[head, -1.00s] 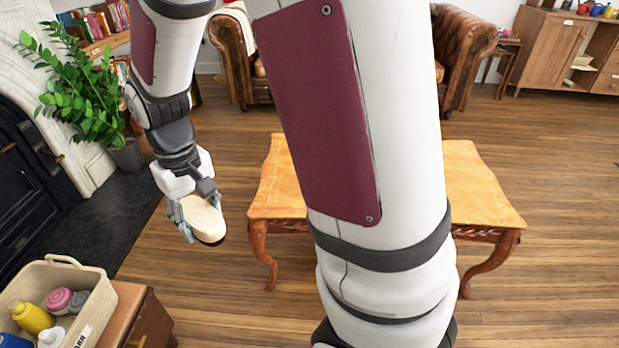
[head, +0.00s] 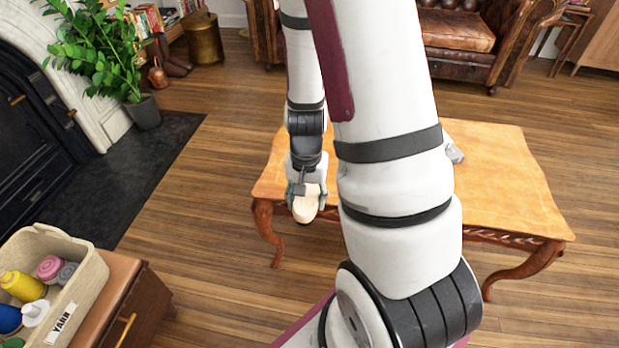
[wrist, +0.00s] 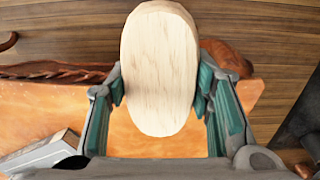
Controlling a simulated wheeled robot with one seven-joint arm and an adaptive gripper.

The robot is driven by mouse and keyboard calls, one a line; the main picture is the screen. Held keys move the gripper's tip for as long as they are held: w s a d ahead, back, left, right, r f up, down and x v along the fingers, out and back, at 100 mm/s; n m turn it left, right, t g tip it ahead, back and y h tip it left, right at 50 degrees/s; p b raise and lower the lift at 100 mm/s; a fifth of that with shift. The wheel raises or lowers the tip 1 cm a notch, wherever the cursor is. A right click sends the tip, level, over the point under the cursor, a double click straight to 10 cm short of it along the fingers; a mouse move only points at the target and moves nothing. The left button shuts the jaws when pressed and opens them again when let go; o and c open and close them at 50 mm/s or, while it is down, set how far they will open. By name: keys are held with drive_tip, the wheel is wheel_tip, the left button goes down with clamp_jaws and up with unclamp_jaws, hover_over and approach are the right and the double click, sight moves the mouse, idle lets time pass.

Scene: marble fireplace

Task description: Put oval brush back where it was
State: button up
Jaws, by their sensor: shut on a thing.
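The oval brush (head: 306,207) has a pale wooden back and a dark underside edge. My gripper (head: 306,191) is shut on it and holds it in front of the left front part of the wooden table (head: 500,195) in the head view. In the wrist view the brush (wrist: 160,70) lies between the two teal-padded fingers of my gripper (wrist: 160,92), its wooden back facing the camera. The table top (wrist: 150,145) shows behind and below it. Whether the brush touches the table cannot be told, but it looks held clear. Its bristles are hidden.
A grey object (head: 453,150) lies on the table, partly behind my arm; it also shows in the wrist view (wrist: 45,152). A beige basket (head: 85,285) labelled YARN stands on a brown cabinet (head: 125,305) at lower left. A plant (head: 100,55) and fireplace stand left. Floor between is clear.

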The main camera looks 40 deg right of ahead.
drive_tip(key=w+d+b, duration=0.1)
drive_tip(key=w+d, duration=0.4)
drive_tip(key=w, duration=0.1)
drive_tip(key=w+d+f+b, duration=0.1)
drive_tip(key=w+d, duration=0.2)
drive_tip(key=shift+d+f+b, duration=0.1)
drive_tip(key=shift+d+b, duration=0.2)
drive_tip(key=shift+d, duration=0.05)
wheel_tip(320, 180, down, 4)
drive_tip(key=shift+a+r+b, duration=0.1)
drive_tip(key=shift+r+b, duration=0.1)
drive_tip(key=shift+b, duration=0.85)
drive_tip(key=shift+s, duration=0.1)
drive_tip(key=o, duration=0.7)
drive_tip(key=shift+f, duration=0.1)
drive_tip(key=o, duration=0.4)
